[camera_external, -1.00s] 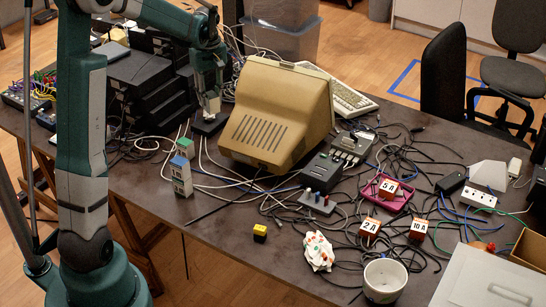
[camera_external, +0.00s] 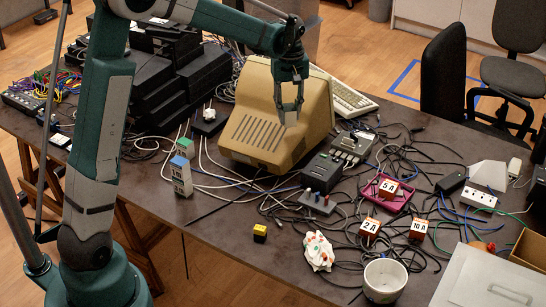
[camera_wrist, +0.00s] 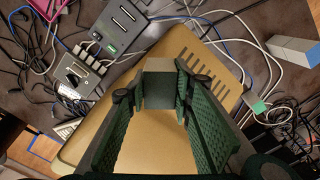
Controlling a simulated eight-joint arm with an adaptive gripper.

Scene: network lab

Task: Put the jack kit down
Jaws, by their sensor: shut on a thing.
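The jack kit, a small plain grey block (camera_wrist: 158,82), sits between my fingertips in the wrist view. My gripper (camera_wrist: 160,95) is shut on it, with a textured finger pad on each side. In the external view my gripper (camera_external: 289,117) points down in front of the beige monitor (camera_external: 262,143). The held block is small there, and its outline is hard to make out against the monitor. The wrist view shows the monitor's casing and vents below the fingers.
Two small pale blocks with blue (camera_external: 181,175) and green (camera_external: 185,148) tops stand left of the monitor. A black device (camera_external: 209,123) lies behind them. Cables crowd the table's right side. A white cup (camera_external: 385,281) and yellow cube (camera_external: 260,232) are near the front. Bare tabletop (camera_external: 225,222) shows front left.

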